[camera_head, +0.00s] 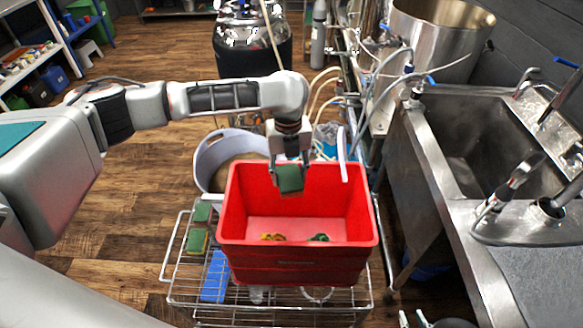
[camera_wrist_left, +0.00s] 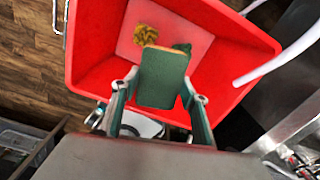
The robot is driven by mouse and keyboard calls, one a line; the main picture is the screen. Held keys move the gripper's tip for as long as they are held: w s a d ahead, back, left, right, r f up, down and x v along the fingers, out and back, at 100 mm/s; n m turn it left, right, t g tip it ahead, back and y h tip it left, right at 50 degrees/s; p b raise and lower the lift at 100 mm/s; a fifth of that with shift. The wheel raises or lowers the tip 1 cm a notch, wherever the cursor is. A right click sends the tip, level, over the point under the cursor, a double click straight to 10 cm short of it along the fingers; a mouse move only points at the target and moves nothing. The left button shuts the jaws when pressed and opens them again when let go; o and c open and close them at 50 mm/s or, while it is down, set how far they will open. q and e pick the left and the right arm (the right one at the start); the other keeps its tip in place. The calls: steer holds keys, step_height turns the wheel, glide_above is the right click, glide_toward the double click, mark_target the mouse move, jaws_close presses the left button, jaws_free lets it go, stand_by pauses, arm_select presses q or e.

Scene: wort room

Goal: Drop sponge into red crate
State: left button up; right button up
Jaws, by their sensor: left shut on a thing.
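The red crate (camera_head: 297,262) stands on a wire rack cart in the middle of the head view. It also fills much of the left wrist view (camera_wrist_left: 85,60). My left gripper (camera_head: 289,180) is shut on a green sponge (camera_head: 290,178) and holds it over the back part of the crate's opening. In the left wrist view the sponge (camera_wrist_left: 163,78) sits between the two fingers, with an orange-brown edge at its far end. A yellow item (camera_wrist_left: 153,21) and a dark green item (camera_wrist_left: 182,48) lie on the crate floor. My right gripper is not in view.
The wire cart (camera_head: 180,268) also carries sponges (camera_head: 197,240) and a blue item (camera_head: 215,277) left of the crate. A pale round tub (camera_head: 212,160) stands behind it. A steel sink (camera_head: 440,190) is at the right, with hoses and pipes nearby.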

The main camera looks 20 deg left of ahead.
mark_target(292, 176)
arm_select(q)
steer(key=shift+w+d+f+m+p, duration=0.1)
steer(key=shift+m+p, duration=0.05)
steer(key=shift+m, duration=0.4)
steer(key=shift+w+d+f+m+p, duration=0.1)
steer(key=shift+m+p, duration=0.05)
steer(key=shift+m, duration=0.4)
steer(key=shift+f+m, duration=0.25)
steer(key=shift+m, duration=0.15)
steer(key=shift+f, duration=2.9)
arm_select(e)
steer(key=shift+s+r, duration=0.1)
steer(key=shift+s, duration=0.35)
steer(key=shift+d, duration=0.1)
arm_select(q)
steer(key=o, duration=0.8)
arm_select(e)
steer(key=shift+s, duration=0.1)
arm_select(q)
step_height(292, 176, up, 12)
